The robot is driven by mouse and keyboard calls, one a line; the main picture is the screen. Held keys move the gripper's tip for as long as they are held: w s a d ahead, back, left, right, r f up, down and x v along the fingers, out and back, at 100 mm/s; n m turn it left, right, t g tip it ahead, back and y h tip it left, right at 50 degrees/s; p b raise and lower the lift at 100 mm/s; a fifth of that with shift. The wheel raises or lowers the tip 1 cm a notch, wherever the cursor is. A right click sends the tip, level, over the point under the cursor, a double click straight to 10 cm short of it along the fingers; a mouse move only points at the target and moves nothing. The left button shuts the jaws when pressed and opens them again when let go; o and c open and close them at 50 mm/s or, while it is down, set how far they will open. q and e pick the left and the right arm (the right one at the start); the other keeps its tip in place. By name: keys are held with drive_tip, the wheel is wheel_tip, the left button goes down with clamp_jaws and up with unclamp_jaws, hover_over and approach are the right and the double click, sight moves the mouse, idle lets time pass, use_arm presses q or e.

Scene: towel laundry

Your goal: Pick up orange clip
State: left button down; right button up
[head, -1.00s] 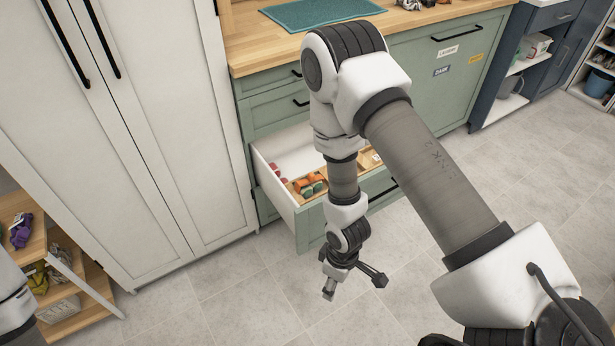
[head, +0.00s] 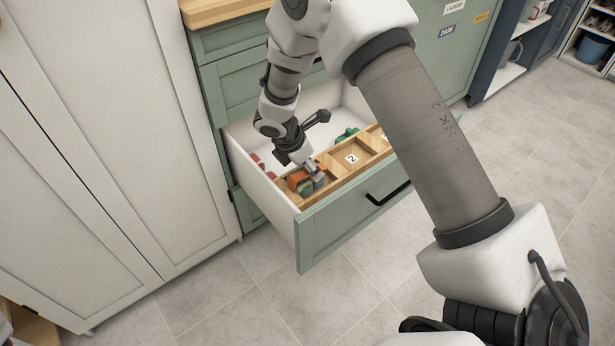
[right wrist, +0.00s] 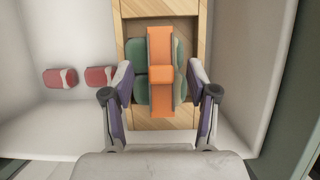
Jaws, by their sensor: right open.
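An orange clip (right wrist: 161,72) lies in a wooden compartment of the open drawer, over green pieces (right wrist: 138,72) that show on both sides of it. It also shows in the head view (head: 296,180), partly hidden by my gripper. My right gripper (right wrist: 160,80) is open, with one finger on each side of the clip and visible gaps between. In the head view my right gripper (head: 312,172) is down in the drawer at the compartment. Whether the fingers touch the green pieces I cannot tell. My left gripper is out of view.
The green-fronted drawer (head: 345,215) stands open, with white walls close around my right gripper. Red pieces (right wrist: 60,78) lie on its floor at left. A white cabinet (head: 120,110) stands left.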

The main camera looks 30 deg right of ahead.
drive_tip(key=shift+d+f, duration=0.15)
drive_tip(key=shift+f, duration=0.2)
drive_tip(key=shift+r, duration=0.1)
drive_tip(key=c, duration=1)
